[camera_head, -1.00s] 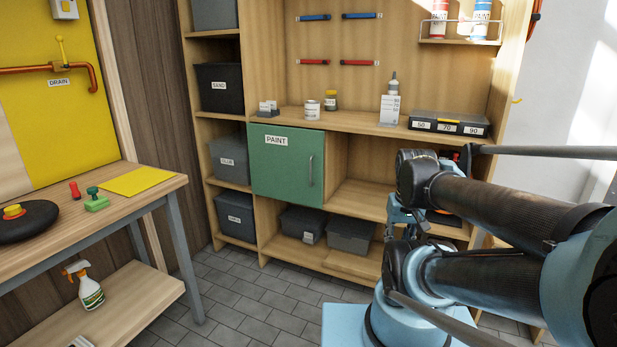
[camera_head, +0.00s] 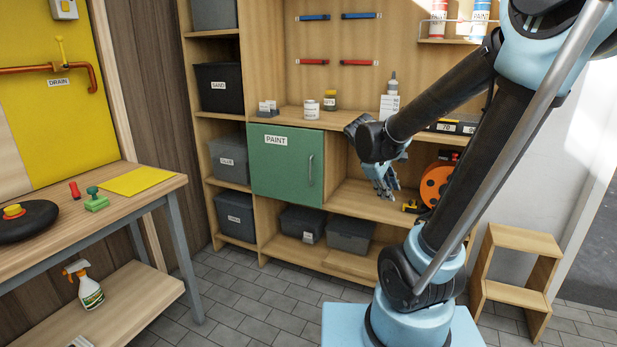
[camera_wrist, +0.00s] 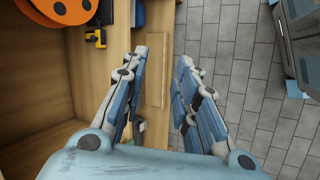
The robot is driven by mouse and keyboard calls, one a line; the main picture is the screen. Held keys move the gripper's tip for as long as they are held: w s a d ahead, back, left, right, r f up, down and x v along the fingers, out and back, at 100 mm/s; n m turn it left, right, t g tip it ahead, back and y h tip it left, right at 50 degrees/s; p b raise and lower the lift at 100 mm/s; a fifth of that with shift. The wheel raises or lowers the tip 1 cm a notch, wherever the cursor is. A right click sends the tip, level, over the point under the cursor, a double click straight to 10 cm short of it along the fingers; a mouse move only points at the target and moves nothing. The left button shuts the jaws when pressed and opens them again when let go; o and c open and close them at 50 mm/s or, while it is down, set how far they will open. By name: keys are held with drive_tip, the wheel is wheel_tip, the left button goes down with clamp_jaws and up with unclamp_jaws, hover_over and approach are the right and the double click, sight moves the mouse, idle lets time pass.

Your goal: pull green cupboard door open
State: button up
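The green cupboard door (camera_head: 287,165) is labelled PAINT and is shut, set in the wooden shelf unit. Its upright metal handle (camera_head: 311,168) is near the door's right edge. My gripper (camera_head: 388,190) hangs to the right of the door, in front of the open shelf compartment, apart from the handle. In the wrist view my gripper (camera_wrist: 160,60) has its two blue fingers spread with nothing between them. The door and handle do not show in the wrist view.
An orange reel (camera_head: 436,183) and a yellow-black tool (camera_head: 414,206) lie in the open compartment. Grey bins (camera_head: 350,234) stand below. A wooden step stool (camera_head: 515,262) is at right. The workbench (camera_head: 150,193) is at left. Tiled floor before the unit is clear.

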drive_tip(key=w+a+n+t+h, duration=0.2)
drive_tip(key=w+a+n, duration=0.4)
drive_tip(key=w, duration=0.4)
drive_tip(key=n+t+h, duration=0.2)
drive_tip(key=n+t, duration=0.8)
drive_tip(key=n, duration=0.3)
approach(310, 173)
drive_tip(key=x, duration=0.9)
drive_tip(key=shift+a+r, duration=0.1)
drive_tip(key=shift+a, duration=0.05)
clamp_jaws()
drive_tip(key=shift+g, duration=0.3)
